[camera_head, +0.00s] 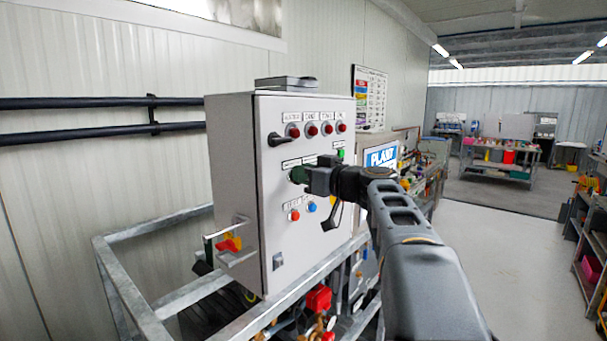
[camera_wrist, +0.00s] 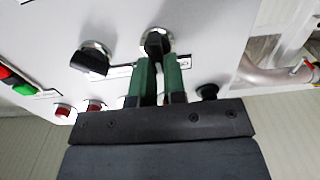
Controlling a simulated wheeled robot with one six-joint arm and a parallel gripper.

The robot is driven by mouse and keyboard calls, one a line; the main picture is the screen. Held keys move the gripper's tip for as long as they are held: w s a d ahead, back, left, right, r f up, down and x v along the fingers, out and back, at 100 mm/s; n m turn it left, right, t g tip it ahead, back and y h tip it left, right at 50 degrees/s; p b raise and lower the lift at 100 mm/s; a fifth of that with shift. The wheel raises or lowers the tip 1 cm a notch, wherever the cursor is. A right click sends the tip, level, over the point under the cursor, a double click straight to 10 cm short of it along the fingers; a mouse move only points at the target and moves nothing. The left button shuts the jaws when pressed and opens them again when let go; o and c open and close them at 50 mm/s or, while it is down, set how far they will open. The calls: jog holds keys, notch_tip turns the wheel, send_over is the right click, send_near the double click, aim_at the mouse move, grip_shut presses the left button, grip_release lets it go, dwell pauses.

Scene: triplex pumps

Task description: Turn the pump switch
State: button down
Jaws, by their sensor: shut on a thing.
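The pump control panel (camera_head: 318,248) is a grey cabinet with red lamps, buttons and black switches on its front face. My gripper (camera_head: 298,174) is at the middle of this face, coming from the right. In the wrist view, the green fingers of my gripper (camera_wrist: 159,68) are shut on a black pump switch (camera_wrist: 156,42) with a silver collar. The fingers hide part of its knob. A second black switch (camera_wrist: 92,59) sits to its left, untouched. In the head view my gripper covers the held switch.
A galvanised rail frame (camera_head: 125,285) surrounds the cabinet's base. Pipes and red fittings (camera_head: 319,298) lie below. The floor at the right (camera_head: 500,260) is clear.

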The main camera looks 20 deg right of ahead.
jog(key=shift+f+m+b, duration=0.15)
jog(key=shift+m+b, duration=0.15)
jog(key=shift+b, duration=0.1)
jog(key=m+b, duration=0.1)
jog(key=m, duration=0.1)
jog(key=m+b, duration=0.1)
jog(key=m, duration=0.2)
jog(key=d+m+b, duration=0.1)
jog(key=m, duration=0.2)
jog(key=shift+w+f, duration=0.1)
jog(key=shift+w, duration=0.1)
jog(key=shift+b, duration=0.3)
jog(key=c, duration=1.2)
grip_release()
jog(key=b+v, duration=0.3)
jog(key=v, duration=1)
jog(key=shift+s+d, duration=0.15)
jog(key=shift+s, duration=0.25)
